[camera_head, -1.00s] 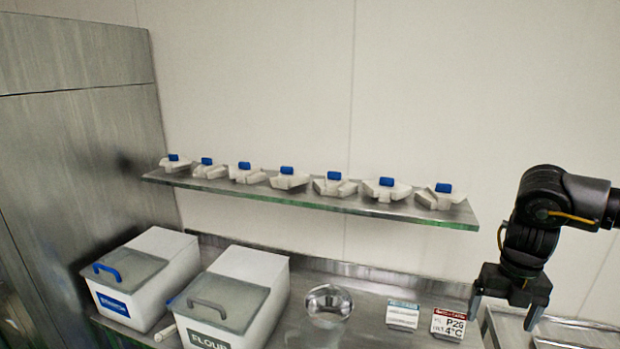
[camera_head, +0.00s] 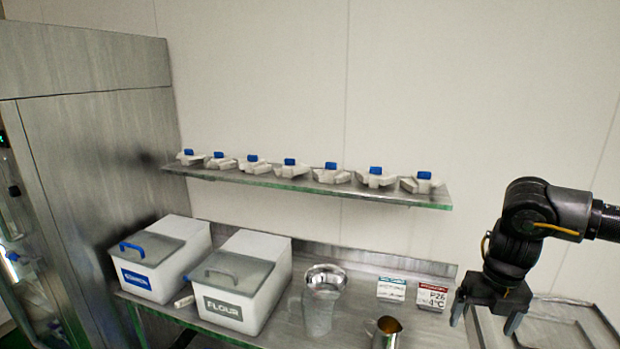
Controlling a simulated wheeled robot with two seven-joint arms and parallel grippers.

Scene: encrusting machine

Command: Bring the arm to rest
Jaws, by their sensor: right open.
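My right gripper (camera_head: 484,314) hangs at the right of the head view with its fingers pointing down. Its two fingers are apart and nothing shows between them. It is in front of the grey trays at the right end of the steel counter, to the right of the two small label cards. My right arm (camera_head: 555,212) comes in from the right edge, bent downward at the wrist. My left gripper is not in view.
The steel counter (camera_head: 270,328) holds two lidded bins, a blue-labelled one (camera_head: 160,262) and one marked flour (camera_head: 242,280). A clear pitcher (camera_head: 320,305) and a metal cup (camera_head: 386,331) stand near the middle. A glass shelf (camera_head: 330,188) above bears several white parts with blue tops.

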